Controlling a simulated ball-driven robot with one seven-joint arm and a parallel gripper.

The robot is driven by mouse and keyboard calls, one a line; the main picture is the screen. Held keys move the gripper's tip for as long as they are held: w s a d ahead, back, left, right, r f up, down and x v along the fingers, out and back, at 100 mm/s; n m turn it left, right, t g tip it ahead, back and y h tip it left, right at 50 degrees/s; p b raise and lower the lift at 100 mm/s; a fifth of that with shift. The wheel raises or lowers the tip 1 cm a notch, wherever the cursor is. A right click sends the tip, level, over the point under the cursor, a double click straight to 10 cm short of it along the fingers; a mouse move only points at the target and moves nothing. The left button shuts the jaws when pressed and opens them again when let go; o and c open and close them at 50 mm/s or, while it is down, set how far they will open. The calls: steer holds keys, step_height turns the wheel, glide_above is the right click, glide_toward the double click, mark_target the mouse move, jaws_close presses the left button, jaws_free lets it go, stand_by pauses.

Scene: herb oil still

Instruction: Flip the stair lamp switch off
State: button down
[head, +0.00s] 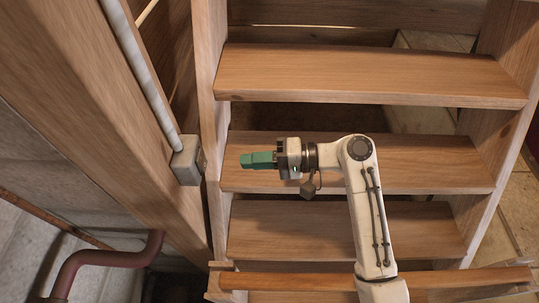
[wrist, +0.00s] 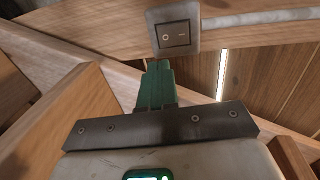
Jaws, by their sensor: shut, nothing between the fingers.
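The stair lamp switch is a grey box (head: 187,160) on the wooden post at left in the head view, at the lower end of a pale conduit. The wrist view shows its face (wrist: 173,30) with a dark rocker (wrist: 174,38) marked with a circle and a line. Which side of the rocker is pressed in, I cannot tell. My gripper (head: 243,160) has green fingers, shut and empty, pointing left towards the switch box with a gap between them. In the wrist view the fingertips (wrist: 159,66) are just below the switch plate.
Wooden stair treads (head: 360,75) rise behind and under my arm. A stair side board (head: 207,100) stands between the treads and the post (head: 90,90). A dark red pipe (head: 110,258) is at lower left.

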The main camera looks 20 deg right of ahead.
mark_target(202, 161)
steer(key=r+p+x, duration=0.1)
steer(key=x, duration=0.6)
steer(key=shift+a+f, duration=0.25)
steer(key=shift+f, duration=0.25)
steer(key=shift+w, duration=0.1)
steer(key=shift+w+a+f, duration=0.1)
steer(key=shift+a, duration=0.1)
steer(key=shift+d, duration=0.1)
